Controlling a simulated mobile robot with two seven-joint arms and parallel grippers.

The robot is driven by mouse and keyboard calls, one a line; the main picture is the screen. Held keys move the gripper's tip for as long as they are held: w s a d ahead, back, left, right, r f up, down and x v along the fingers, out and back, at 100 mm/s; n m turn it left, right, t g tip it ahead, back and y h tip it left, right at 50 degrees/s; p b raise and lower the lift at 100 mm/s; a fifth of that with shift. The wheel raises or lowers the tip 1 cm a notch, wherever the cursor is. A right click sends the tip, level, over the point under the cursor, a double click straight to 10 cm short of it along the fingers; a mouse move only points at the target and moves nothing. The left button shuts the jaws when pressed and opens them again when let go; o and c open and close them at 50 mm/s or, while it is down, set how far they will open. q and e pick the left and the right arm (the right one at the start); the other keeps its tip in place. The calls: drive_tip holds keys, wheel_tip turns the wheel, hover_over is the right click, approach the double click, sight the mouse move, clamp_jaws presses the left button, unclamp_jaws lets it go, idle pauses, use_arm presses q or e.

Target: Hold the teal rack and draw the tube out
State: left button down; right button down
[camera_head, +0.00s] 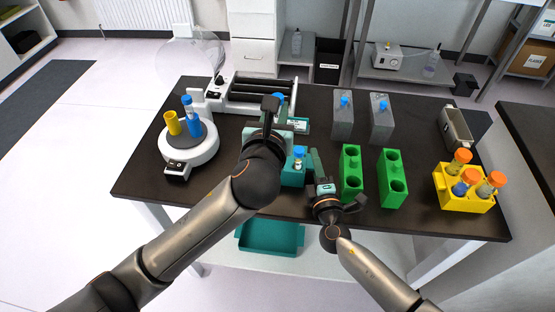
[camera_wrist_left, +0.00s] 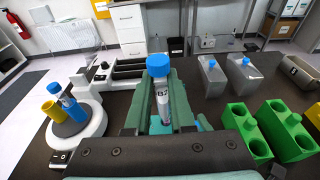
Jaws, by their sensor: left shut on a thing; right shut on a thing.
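A blue-capped tube (camera_head: 278,97) stands between the fingers of my left gripper (camera_head: 277,112), which is shut on it. In the left wrist view the tube (camera_wrist_left: 161,95) is upright, with a pale label, between the green fingers; its lower end is partly hidden. The teal rack (camera_head: 292,179) is on the table, partly covered by my left arm. My right gripper (camera_head: 317,163) is shut on the rack's right side. Another blue-capped tube (camera_head: 299,152) shows at the rack. Whether the held tube is fully clear of the rack cannot be told.
Green racks (camera_head: 392,180) stand just right of my right gripper, with grey holders (camera_head: 382,120) behind them. A yellow rack (camera_head: 462,200) with orange-capped tubes is at far right. A white round device (camera_head: 190,155) is at left. A teal tray (camera_head: 270,237) lies below the table.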

drive_tip(key=c, duration=0.8)
unclamp_jaws()
drive_tip(key=s, duration=1.2)
drive_tip(key=shift+d, duration=0.2)
